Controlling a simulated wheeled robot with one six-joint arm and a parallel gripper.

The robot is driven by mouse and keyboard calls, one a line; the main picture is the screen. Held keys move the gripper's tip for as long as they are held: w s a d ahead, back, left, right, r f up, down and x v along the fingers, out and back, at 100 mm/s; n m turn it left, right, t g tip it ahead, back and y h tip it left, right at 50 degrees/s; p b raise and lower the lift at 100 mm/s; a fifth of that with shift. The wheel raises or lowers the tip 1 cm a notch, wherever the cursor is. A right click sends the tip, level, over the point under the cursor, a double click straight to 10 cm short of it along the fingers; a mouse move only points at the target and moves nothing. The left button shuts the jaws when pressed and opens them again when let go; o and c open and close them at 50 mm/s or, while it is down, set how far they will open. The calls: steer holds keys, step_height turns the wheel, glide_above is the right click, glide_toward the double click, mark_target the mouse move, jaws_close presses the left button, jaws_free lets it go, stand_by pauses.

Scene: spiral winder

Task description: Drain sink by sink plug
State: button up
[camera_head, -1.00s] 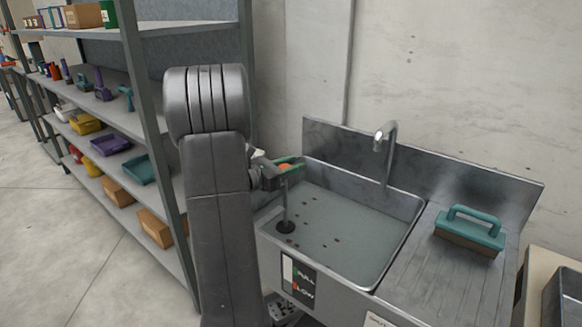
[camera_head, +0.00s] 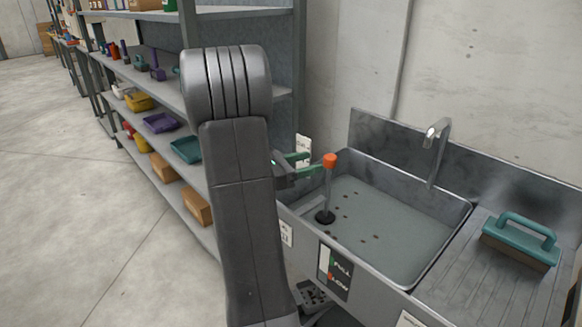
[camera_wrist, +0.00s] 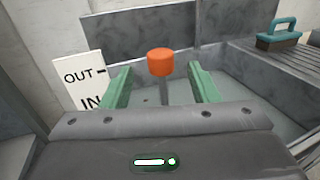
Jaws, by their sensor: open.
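The sink plug is an upright rod with an orange knob (camera_head: 330,160) on top and a dark round stopper (camera_head: 325,217) at its foot. It stands at the left of the metal sink (camera_head: 440,212), which holds greyish water (camera_head: 385,225) with brown specks. My gripper (camera_head: 312,164) is open, just left of the knob. In the wrist view the orange knob (camera_wrist: 160,62) lies in line with the gap between the green fingers, near or just beyond their tips. No contact shows. The stopper is hidden in the wrist view.
A faucet (camera_head: 437,150) rises behind the basin. A teal-handled brush (camera_head: 520,241) lies on the right drainboard. A sign (camera_wrist: 80,82) stands left of the fingers, and a loaded shelf (camera_head: 240,100) is at left. The floor (camera_head: 100,230) at left is clear.

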steer(key=shift+v, duration=2.25)
stand_by(5.8)
